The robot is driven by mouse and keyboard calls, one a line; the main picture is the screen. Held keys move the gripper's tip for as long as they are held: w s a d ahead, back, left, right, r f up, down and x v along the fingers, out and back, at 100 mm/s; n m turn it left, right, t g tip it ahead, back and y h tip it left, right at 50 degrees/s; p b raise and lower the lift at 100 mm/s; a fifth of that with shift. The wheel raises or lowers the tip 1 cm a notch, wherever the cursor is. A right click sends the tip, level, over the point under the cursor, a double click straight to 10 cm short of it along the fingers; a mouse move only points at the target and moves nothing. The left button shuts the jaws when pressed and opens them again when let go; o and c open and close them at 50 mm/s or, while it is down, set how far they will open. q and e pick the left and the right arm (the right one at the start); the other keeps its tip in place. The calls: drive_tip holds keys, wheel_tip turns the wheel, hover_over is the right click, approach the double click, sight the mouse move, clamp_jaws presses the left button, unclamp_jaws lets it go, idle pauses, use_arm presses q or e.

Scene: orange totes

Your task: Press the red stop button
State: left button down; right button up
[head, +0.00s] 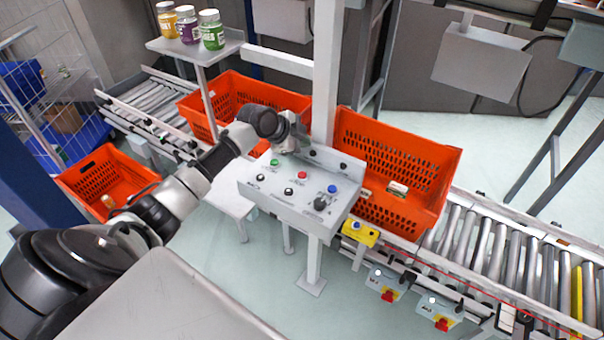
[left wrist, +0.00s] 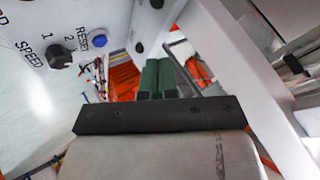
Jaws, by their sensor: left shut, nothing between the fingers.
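The red stop button (head: 302,175) sits on the upper row of a grey control panel (head: 262,193), between a green button (head: 275,162) and a blue reset button (head: 332,188). My left gripper (head: 292,143) is just above the panel's back edge, near the green and red buttons, apart from the red one. Its dark green fingertips (left wrist: 158,77) are together and empty in the left wrist view. That view shows the blue reset button (left wrist: 97,37) and the speed knob (left wrist: 60,55); the red button is out of it. My right gripper is not in view.
A grey post (head: 326,80) rises behind the panel. Orange totes (head: 425,155) stand on roller conveyors (head: 485,235) behind it. Small boxes with red switches (head: 387,296) hang at the conveyor's front. Jars (head: 211,30) stand on a shelf at the back left.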

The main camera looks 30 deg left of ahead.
sight(302, 175)
use_arm(q)
drive_tip(key=shift+f, duration=0.1)
wheel_tip(302, 175, down, 9)
drive_tip(key=b, duration=0.6)
drive_tip(key=shift+b, duration=0.35)
drive_tip(key=shift+r, duration=0.2)
idle(1.3)
drive_tip(key=shift+f+b, duration=0.3)
drive_tip(key=shift+f, duration=0.15)
